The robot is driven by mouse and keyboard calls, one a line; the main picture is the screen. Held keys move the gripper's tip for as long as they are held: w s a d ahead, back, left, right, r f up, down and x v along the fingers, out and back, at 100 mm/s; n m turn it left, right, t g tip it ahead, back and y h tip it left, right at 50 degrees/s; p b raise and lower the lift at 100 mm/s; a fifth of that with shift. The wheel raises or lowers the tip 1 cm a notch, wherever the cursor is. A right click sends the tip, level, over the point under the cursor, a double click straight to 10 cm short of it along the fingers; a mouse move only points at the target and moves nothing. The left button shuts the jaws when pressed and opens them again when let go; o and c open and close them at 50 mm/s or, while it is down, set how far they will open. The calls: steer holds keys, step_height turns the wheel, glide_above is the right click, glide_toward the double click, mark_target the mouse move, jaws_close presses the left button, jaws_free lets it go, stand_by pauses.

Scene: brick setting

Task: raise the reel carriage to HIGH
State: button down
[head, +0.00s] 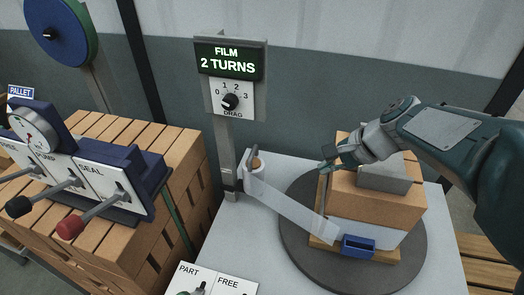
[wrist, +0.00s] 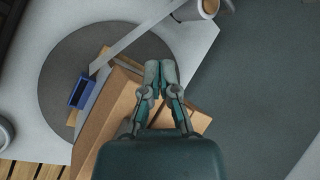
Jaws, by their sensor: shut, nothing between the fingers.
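The reel carriage with its film roll (head: 255,176) sits low on the grey post (head: 226,150), near table height. Its roll also shows at the top of the wrist view (wrist: 205,8). A pale film strip (head: 295,215) runs from the roll to the lower part of the brick stack (head: 372,205) on the round dark turntable (head: 297,248). The strip also shows in the wrist view (wrist: 140,35). My gripper (head: 328,166) is shut and empty, above the stack's left side and to the right of the roll, apart from it. Its closed fingers show in the wrist view (wrist: 161,75).
A sign (head: 228,60) reads FILM 2 TURNS, above a DRAG dial (head: 231,101). A blue clip-like box (head: 358,246) is at the stack's front. A lever panel (head: 95,175) stands left on bricks. A PART/FREE panel (head: 228,283) is at the front.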

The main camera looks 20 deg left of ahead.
mark_target(259, 162)
steer(key=w+a+f+m+g+y, duration=0.1)
steer(key=w+a+f+m+y, duration=0.4)
steer(key=w+a+f+m, duration=0.6)
steer(key=a+f+n, duration=0.1)
steer(key=a, duration=0.1)
steer(key=w+a+f, duration=0.1)
steer(key=a, duration=0.2)
steer(key=w+a+f+n, duration=0.1)
steer(key=a, duration=0.2)
steer(key=shift+f+n, duration=0.2)
steer(key=shift+n, duration=0.1)
steer(key=shift+d, duration=0.1)
step_height(259, 162, up, 12)
